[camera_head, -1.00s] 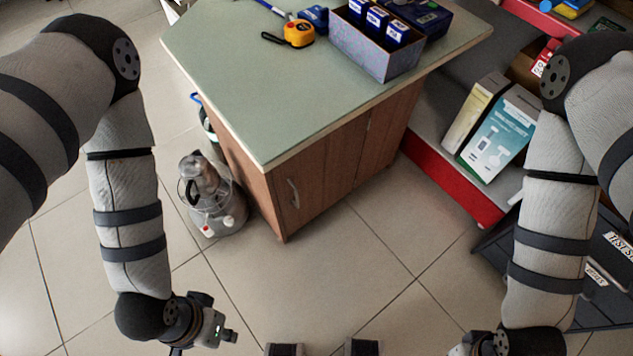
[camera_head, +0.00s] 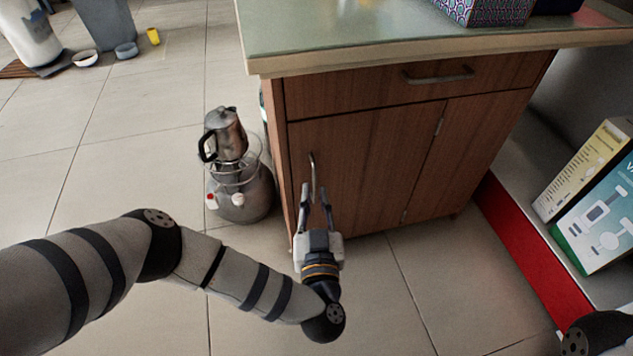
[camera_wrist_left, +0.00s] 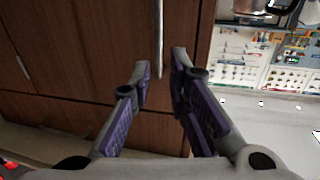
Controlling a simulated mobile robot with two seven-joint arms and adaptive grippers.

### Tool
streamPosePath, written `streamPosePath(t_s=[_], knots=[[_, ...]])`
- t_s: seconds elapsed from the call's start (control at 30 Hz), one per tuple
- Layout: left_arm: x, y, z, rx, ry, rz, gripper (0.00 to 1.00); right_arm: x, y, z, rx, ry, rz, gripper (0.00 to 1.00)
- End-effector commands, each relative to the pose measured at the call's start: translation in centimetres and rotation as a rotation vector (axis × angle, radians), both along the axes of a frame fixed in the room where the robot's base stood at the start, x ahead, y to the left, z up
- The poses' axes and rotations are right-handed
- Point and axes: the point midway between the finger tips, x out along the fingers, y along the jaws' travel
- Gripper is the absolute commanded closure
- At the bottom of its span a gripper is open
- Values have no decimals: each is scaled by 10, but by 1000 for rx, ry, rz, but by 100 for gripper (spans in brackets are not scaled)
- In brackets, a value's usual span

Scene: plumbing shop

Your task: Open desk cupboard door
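The wooden desk cupboard door (camera_head: 365,165) is shut, under a drawer front. Its upright metal handle (camera_head: 312,176) is near the door's left edge. My left gripper (camera_head: 316,192) is in front of the door at the handle's lower end, with its fingers apart. In the left wrist view the handle (camera_wrist_left: 158,38) runs down toward the gap between the open fingers (camera_wrist_left: 160,72), and nothing is gripped. Whether a finger touches the handle or the door cannot be told. My right gripper is outside both current views.
A drawer handle (camera_head: 440,77) sits above under the green desk top (camera_head: 340,32). A gas burner with a metal kettle (camera_head: 226,135) stands on the floor left of the desk. A red-edged shelf (camera_head: 525,245) with boxes is on the right. Tiled floor in front is clear.

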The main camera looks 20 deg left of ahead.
Motion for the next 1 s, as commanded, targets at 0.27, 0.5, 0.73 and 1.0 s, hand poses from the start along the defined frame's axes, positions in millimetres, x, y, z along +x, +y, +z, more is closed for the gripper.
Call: streamPosePath(t_s=[0.27, 0.5, 0.73, 1.0], knots=[[51, 21, -4, -2, 3, -1, 84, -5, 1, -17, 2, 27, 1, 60], [60, 24, -1, -2, 2, -4, 84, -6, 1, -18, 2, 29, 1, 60], [60, 24, -1, -3, 2, -4, 100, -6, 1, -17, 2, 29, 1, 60], [60, 24, -1, -3, 3, -4, 100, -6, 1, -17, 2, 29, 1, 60]])
